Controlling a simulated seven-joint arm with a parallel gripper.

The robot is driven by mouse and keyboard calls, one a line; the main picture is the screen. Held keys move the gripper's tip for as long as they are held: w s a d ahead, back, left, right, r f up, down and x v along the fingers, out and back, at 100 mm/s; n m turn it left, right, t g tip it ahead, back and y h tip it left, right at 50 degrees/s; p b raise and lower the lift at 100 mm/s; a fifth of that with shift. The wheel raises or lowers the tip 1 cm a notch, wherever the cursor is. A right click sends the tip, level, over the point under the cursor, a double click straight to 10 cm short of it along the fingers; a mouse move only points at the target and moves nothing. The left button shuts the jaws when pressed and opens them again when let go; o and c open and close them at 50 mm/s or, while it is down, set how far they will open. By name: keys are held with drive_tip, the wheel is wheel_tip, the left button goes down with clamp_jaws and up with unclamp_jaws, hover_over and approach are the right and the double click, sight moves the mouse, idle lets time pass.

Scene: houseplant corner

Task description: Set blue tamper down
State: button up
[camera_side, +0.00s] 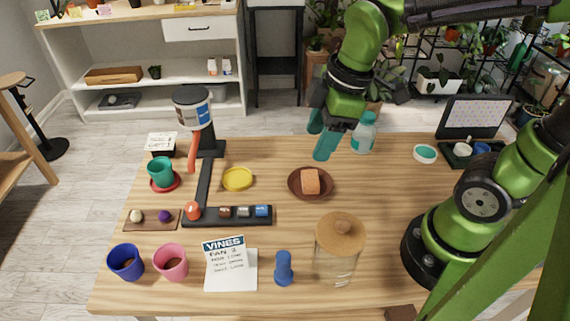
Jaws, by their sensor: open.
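A blue tamper (284,269) stands upright on the wooden table near its front edge, between a paper note and a glass jar. Nothing touches it. My gripper (322,137) has teal fingers and is open and empty.
The lidded glass jar (338,262) stands right of the tamper, and the VINES note (230,271) lies left. A brown saucer (296,183) holds an orange-brown block (311,181). Blue (127,263) and pink (171,263) cups stand front left. The table's centre has free room.

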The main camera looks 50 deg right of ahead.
drive_tip(key=s+d+r+m+t, duration=0.2)
drive_tip(key=d+m, duration=0.4)
drive_tip(key=m, duration=0.8)
drive_tip(key=shift+s+d+r+t+y, duration=0.3)
drive_tip(key=shift+r+t, duration=0.55)
drive_tip(key=shift+t, duration=0.45)
